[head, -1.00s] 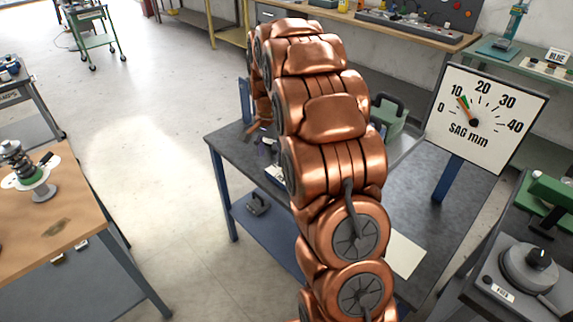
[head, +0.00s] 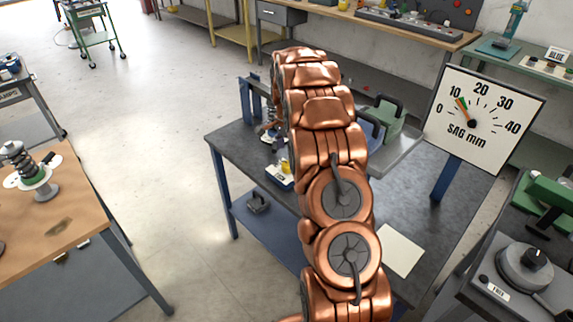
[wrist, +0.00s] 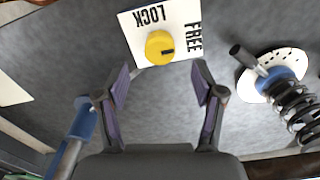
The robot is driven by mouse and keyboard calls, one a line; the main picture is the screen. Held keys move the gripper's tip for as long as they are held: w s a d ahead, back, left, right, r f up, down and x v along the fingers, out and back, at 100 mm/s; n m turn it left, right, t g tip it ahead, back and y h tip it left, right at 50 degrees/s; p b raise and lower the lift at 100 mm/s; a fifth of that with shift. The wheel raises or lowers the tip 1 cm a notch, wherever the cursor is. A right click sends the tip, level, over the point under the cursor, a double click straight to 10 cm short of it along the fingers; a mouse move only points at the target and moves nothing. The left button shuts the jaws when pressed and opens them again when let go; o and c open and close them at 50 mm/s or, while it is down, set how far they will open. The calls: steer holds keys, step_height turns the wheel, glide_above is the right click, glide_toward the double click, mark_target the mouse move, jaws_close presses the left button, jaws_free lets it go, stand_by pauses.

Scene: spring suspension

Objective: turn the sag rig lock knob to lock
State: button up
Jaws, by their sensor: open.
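The yellow lock knob (wrist: 159,47) sits on a white plate (wrist: 142,20) printed LOCK and FREE. Its black mark points to the right, toward the FREE side. In the head view the knob (head: 285,166) and plate (head: 279,180) show on the dark table just left of my arm. My gripper (wrist: 162,76) is open and empty, with its fingers spread either side of the picture's middle. The knob appears just beyond the fingertips, roughly centred between them. The head view hides my gripper behind the arm.
A coil-spring shock (wrist: 293,100) on a white disc stands right of the plate. A blue post (wrist: 75,135) is at the left. The SAG mm gauge (head: 484,115) has its needle near 10. A grey tray with a green part (head: 388,125) and a pale sheet (head: 401,250) lie on the table.

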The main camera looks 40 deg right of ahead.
mark_target(286, 164)
steer(key=shift+f+p, duration=1.1)
steer(key=shift+f, duration=2.3)
steer(key=c, duration=1.1)
